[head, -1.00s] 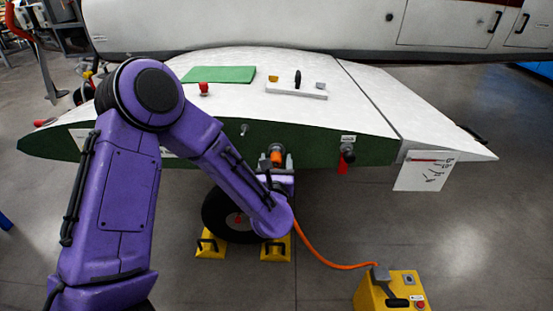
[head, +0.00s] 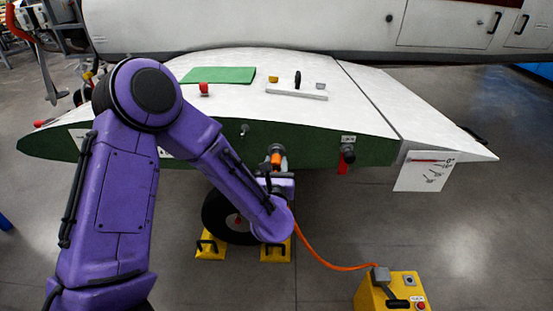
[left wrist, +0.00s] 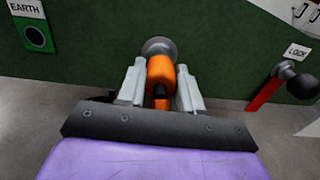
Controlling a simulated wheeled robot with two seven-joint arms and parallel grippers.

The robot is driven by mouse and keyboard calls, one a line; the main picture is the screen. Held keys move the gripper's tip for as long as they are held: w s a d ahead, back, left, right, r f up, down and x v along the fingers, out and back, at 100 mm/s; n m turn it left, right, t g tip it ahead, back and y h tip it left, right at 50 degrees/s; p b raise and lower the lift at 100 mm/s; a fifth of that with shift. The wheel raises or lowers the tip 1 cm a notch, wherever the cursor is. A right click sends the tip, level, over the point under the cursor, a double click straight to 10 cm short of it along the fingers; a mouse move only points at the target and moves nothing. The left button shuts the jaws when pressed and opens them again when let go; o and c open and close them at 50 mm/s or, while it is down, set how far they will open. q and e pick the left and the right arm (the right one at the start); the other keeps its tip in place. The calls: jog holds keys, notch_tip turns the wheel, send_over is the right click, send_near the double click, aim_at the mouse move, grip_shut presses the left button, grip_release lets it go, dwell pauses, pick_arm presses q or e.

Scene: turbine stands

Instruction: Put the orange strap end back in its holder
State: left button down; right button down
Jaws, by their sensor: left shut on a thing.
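My left gripper (head: 277,165) is shut on the orange strap end (head: 276,157), in front of the green side panel (head: 230,138). In the left wrist view, the two grey fingers of my left gripper (left wrist: 160,85) stand on either side of the orange cylindrical end (left wrist: 160,71). Its far end meets a round grey fitting (left wrist: 158,46) on the panel; I cannot tell how far it sits in. An orange cord (head: 320,257) hangs down to the yellow box. No holder can be made out with certainty. My right gripper is not in view.
The yellow box (head: 388,292) stands on the floor at lower right. A black knob with a red tag (left wrist: 288,76) is right of the gripper, by a LOCK label. An EARTH socket (left wrist: 35,36) is at left. A wheel with yellow chocks (head: 210,247) is below.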

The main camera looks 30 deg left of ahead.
aim_at(276, 167)
pick_arm(q)
jog(key=shift+s+d, duration=0.1)
jog(key=shift+s, duration=0.05)
jog(key=shift+b+v, duration=0.45)
jog(key=shift+v, duration=0.95)
